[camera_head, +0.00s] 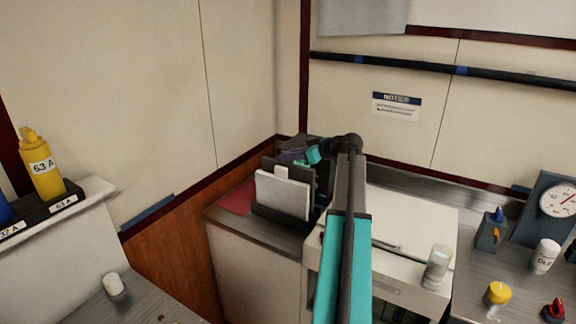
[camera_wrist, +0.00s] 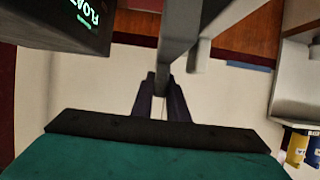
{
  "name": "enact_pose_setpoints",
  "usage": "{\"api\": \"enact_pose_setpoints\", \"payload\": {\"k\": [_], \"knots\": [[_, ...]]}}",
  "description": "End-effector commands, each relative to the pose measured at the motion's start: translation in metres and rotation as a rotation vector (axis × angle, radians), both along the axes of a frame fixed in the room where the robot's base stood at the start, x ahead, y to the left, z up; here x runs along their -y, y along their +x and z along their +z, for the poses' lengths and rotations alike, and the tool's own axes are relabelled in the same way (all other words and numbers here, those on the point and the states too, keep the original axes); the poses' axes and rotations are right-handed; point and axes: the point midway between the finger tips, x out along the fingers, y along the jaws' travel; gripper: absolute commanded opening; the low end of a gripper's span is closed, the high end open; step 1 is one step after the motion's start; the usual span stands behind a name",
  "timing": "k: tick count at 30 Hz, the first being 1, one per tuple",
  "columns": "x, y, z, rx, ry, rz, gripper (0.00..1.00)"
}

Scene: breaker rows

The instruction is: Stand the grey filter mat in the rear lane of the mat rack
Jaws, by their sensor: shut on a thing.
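My gripper (camera_wrist: 161,84) is shut on the grey filter mat (camera_wrist: 178,40), which shows nearly edge-on in the wrist view between two dark fingers. In the head view my gripper (camera_head: 308,158) is at the back of the mat rack (camera_head: 263,212), with its fingers mostly hidden. A pale mat (camera_head: 283,197) with a top tab stands upright in the rack's front. A dark upright panel (camera_head: 308,176) shows behind it; I cannot tell whether it is mat or rack. The held mat's lower edge and the rear lane's floor are hidden.
A red flat thing (camera_head: 238,197) lies left of the rack. A white unit (camera_head: 415,225) with a clear jar (camera_head: 437,265) stands to the right.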

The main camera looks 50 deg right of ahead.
Motion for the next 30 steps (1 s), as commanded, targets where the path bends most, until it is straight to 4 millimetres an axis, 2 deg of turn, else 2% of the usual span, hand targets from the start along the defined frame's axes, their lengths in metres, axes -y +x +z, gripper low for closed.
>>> {"api": "enact_pose_setpoints", "payload": {"k": [12, 27, 28, 30], "knots": [[-0.001, 0.000, -0.032, -0.001, 0.002, -0.001, 0.00], [0.000, 0.000, -0.039, 0.000, 0.000, 0.000, 0.00], [0.000, 0.000, -0.038, -0.001, 0.000, 0.000, 0.19], [0.000, 0.000, -0.038, -0.001, 0.000, 0.000, 0.21]]}}
